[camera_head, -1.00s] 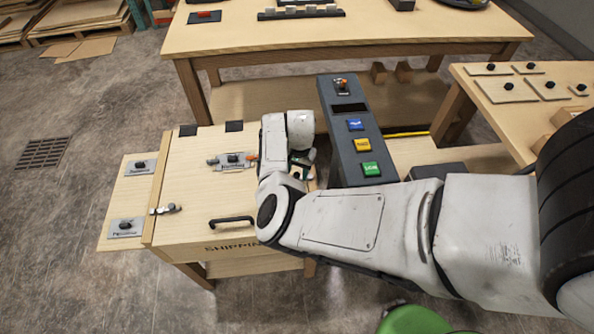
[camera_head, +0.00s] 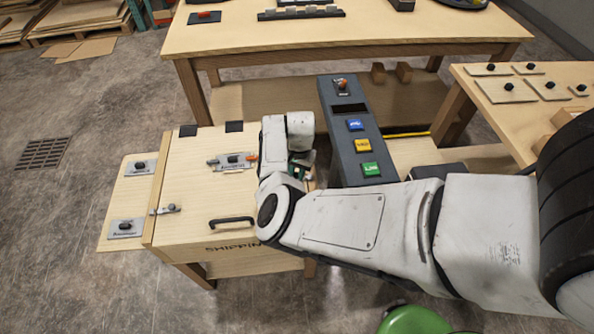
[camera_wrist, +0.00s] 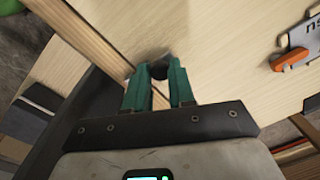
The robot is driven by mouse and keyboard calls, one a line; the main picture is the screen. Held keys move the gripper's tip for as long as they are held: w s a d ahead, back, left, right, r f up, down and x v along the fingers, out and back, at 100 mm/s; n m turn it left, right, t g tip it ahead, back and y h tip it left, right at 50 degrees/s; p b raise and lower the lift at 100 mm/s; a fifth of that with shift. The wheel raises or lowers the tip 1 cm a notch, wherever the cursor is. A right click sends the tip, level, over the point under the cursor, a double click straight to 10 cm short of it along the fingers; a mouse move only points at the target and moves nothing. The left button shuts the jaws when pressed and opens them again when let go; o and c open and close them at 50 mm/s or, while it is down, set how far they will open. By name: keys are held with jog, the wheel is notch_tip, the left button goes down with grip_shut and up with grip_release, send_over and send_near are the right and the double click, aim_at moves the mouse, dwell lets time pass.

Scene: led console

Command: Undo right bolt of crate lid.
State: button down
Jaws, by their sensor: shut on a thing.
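The wooden crate's pale lid (camera_head: 190,185) is down in the head view, with a left bolt (camera_head: 165,209) at its left edge. The right bolt is hidden behind my arm there. In the wrist view a dark round knob (camera_wrist: 158,71), which looks like the right bolt's, sits at the lid's edge. My gripper (camera_wrist: 160,76) has its teal fingers closed around this knob. The rest of the bolt is hidden by the fingers. In the head view my gripper (camera_head: 299,168) is at the lid's right edge, mostly covered by the arm.
A black handle (camera_head: 232,220) is at the lid's front. A latch plate with an orange end (camera_head: 235,161) lies on the lid. A dark console (camera_head: 357,135) with blue, yellow and green buttons stands close to the right. A long table (camera_head: 345,35) is behind.

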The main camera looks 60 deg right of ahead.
jog(key=shift+w+a, duration=0.45)
jog(key=shift+w, duration=0.2)
jog(key=shift+w+a, duration=0.4)
jog(key=shift+w, duration=0.2)
jog(key=c, duration=0.9)
grip_release()
jog(key=shift+c, duration=0.2)
jog(key=shift+r, duration=0.1)
notch_tip(320, 180, up, 11)
jog(key=shift+s+f, duration=0.2)
jog(key=shift+s, duration=0.1)
